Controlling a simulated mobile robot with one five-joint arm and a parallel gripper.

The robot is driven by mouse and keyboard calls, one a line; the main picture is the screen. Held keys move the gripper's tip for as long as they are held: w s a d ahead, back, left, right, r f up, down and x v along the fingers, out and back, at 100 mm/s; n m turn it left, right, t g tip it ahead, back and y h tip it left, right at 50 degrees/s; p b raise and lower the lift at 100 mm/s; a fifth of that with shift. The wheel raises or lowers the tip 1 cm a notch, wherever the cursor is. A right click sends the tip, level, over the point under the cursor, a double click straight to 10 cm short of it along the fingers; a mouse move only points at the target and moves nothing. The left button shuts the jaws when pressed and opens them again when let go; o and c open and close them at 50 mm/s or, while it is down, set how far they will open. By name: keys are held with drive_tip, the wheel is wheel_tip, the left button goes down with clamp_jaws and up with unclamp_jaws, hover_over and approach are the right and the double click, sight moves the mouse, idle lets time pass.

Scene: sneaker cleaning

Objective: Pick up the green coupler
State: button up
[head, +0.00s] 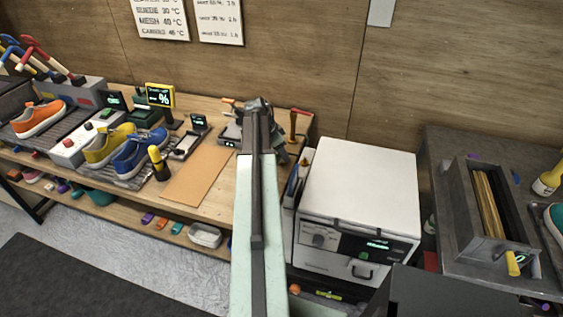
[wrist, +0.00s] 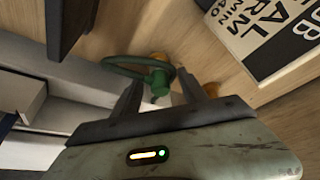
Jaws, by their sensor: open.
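A green part with a ring-like loop, which looks like the green coupler (wrist: 157,80), shows in the wrist view. Its thick end lies between the two fingertips of my gripper (wrist: 158,90), and its loop reaches out to the left. My gripper is open, with a finger on either side of the green part. I cannot tell whether either finger touches it. In the head view my arm reaches to the right end of the wooden bench, and my gripper (head: 257,105) is small and dark there. I cannot make out the green coupler in that view.
The wooden bench (head: 204,177) holds several sneakers at left. A white boxy machine (head: 360,190) stands right of my arm. A grey table (head: 450,150) with an open trough is at far right. In the wrist view, a printed sign (wrist: 262,35) and a dark post (wrist: 68,22) are close by.

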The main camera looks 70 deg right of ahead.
drive_tip(key=shift+d+f, duration=0.1)
drive_tip(key=shift+f, duration=0.2)
drive_tip(key=shift+c, duration=0.3)
clamp_jaws()
drive_tip(key=shift+r, duration=0.1)
